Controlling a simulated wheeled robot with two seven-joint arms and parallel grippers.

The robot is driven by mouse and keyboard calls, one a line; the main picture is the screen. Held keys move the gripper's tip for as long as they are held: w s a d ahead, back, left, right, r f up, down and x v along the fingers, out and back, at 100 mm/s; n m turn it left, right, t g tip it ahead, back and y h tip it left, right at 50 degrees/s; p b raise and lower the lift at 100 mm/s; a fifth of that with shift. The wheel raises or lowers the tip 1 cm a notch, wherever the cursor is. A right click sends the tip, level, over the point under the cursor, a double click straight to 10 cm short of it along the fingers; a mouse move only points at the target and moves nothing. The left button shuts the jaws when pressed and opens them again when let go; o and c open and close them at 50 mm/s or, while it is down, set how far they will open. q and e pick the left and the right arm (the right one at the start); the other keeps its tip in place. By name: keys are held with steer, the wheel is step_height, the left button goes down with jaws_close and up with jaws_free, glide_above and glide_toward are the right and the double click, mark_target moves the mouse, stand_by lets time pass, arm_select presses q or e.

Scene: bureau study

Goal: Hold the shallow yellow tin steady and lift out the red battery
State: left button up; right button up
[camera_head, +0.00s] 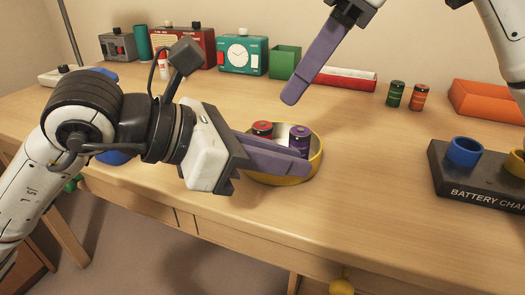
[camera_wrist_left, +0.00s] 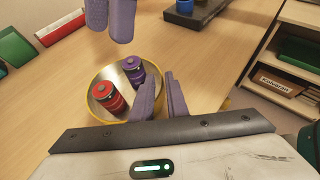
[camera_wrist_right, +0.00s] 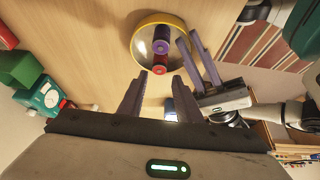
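The shallow yellow tin (camera_head: 318,172) stands on the desk. The red battery (camera_head: 262,129) and a purple battery (camera_head: 299,139) stand upright in it; both also show in the left wrist view (camera_wrist_left: 107,96) (camera_wrist_left: 133,70). My right gripper (camera_wrist_right: 159,76) is open and empty, above and behind the tin, apart from both batteries.
A dark battery charger (camera_head: 480,186) with a blue socket (camera_head: 464,152) stands at the right. Green (camera_head: 395,94) and orange (camera_head: 418,97) batteries stand behind. An orange box (camera_head: 488,102), a green box (camera_head: 284,62) and a teal clock (camera_head: 242,54) line the back. Desk between tin and charger is clear.

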arm_select(q)
steer(key=shift+w+d+f, duration=0.15)
steer(key=shift+d, duration=0.1)
jaws_close()
arm_select(e)
steer(key=shift+o, duration=0.5)
